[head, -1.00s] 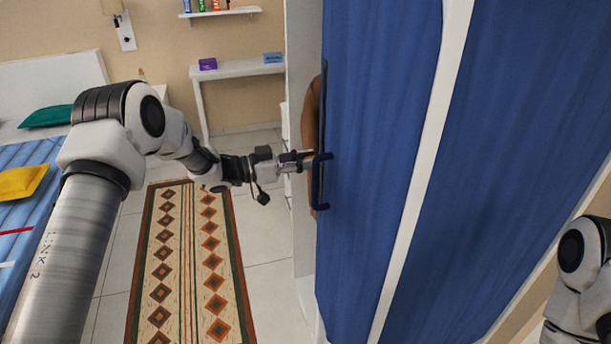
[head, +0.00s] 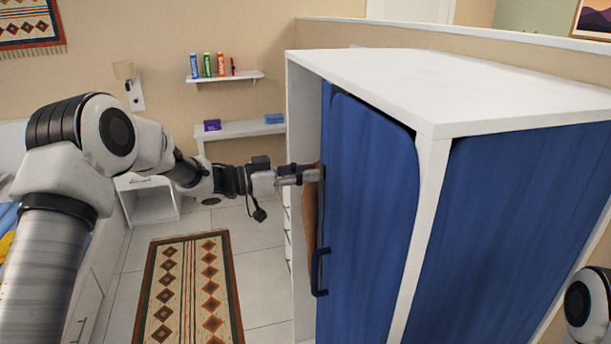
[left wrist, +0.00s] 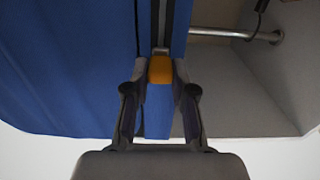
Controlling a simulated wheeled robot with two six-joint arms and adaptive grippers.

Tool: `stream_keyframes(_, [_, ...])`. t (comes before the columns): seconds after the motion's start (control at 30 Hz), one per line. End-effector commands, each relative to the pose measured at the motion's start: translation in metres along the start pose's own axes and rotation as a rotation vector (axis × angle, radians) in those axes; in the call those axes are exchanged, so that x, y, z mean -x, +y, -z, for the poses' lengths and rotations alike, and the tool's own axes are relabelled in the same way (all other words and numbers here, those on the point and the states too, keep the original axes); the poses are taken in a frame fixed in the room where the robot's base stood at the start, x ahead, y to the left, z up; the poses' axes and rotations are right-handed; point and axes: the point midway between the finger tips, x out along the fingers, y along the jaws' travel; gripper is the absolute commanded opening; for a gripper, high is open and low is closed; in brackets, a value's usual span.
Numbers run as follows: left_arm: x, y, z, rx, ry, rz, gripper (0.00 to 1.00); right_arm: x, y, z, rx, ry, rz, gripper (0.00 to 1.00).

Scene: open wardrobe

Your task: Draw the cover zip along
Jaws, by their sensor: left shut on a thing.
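The blue wardrobe cover (head: 370,180) hangs over the front of the white wardrobe (head: 430,85). A dark zip strip (head: 321,222) runs along its left edge, with a dark blue loop handle (head: 318,272) lower down. My left gripper (head: 310,174) is at this edge, well above the handle. In the left wrist view, an orange zip pull (left wrist: 161,69) sits between the fingertips, and the gripper is shut on it. The zip strip (left wrist: 163,22) continues past it. The head view hides the pull. Only part of my right arm shows at the lower right; its gripper is out of view.
A brown thing (head: 310,215) shows in the gap beside the cover edge. In the wrist view, a metal rail (left wrist: 250,36) crosses inside the wardrobe. Left of the wardrobe are a wall ledge (head: 240,130), a nightstand (head: 150,205) and a rug (head: 190,290) on open floor.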

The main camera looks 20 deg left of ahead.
Motion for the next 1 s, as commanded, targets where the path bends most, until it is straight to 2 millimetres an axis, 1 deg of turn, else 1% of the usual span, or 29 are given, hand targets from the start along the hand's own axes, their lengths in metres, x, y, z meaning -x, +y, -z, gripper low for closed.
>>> stream_keyframes(0.03, [0.000,-0.002,0.007,-0.005,0.009,0.005,0.00,0.001,0.000,0.000,0.000,0.000,0.000,0.00])
stream_keyframes(0.27, [0.000,-0.003,0.009,-0.008,0.014,0.006,0.00,0.001,0.000,0.000,0.000,0.000,0.000,0.00])
stream_keyframes(0.3, [0.001,-0.003,0.009,-0.008,0.014,0.006,0.35,0.001,0.000,0.000,0.000,0.000,0.000,0.00])
stream_keyframes(0.33, [0.001,-0.003,0.009,-0.008,0.013,0.006,0.46,0.001,0.000,0.000,0.000,0.000,0.000,0.00])
stream_keyframes(0.37, [0.001,-0.003,0.009,-0.008,0.013,0.006,0.50,0.001,0.000,0.000,0.000,0.000,0.000,0.00])
stream_keyframes(0.63, [0.001,-0.002,0.006,-0.005,0.009,0.005,0.50,0.001,0.000,0.000,0.000,0.000,0.000,0.00])
stream_keyframes(0.73, [0.007,-0.002,0.006,-0.005,0.009,0.006,0.50,0.001,0.000,0.000,0.000,0.000,0.000,0.00])
stream_keyframes(0.77, [0.011,-0.002,0.006,-0.005,0.009,0.006,0.50,0.001,0.000,0.000,0.000,0.000,0.000,0.00])
stream_keyframes(0.87, [0.030,-0.002,0.006,-0.003,0.012,0.007,0.50,0.001,0.000,0.000,0.000,0.000,0.000,0.00])
stream_keyframes(1.0, [0.068,-0.003,0.007,-0.003,0.014,0.009,0.50,0.000,0.000,0.000,0.000,0.000,0.000,0.00])
